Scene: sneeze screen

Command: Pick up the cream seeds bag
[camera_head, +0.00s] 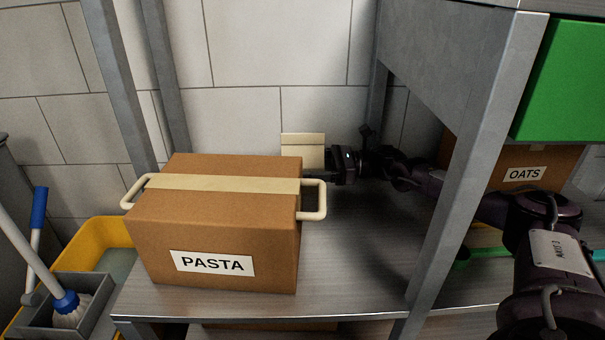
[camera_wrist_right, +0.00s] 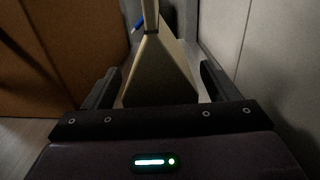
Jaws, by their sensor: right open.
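The cream seeds bag (camera_head: 302,141) stands behind the pasta box, its lower part hidden by the box in the head view. No lettering on it shows. My right gripper (camera_head: 328,160) has reached in from the right, behind the shelf post, and is at the bag's right side. In the right wrist view the bag (camera_wrist_right: 158,75) rises as a narrow wedge between the two open fingers (camera_wrist_right: 158,88). Whether either finger touches it is hard to tell. My left gripper is not in view.
The brown pasta box (camera_head: 215,232) with cream handles (camera_head: 313,214) fills the shelf's front left. Bare shelf (camera_head: 350,275) lies to its right. A grey post (camera_head: 455,190) stands before my right forearm. An oats box (camera_head: 540,160) is at right; a yellow bucket (camera_head: 100,236) at left.

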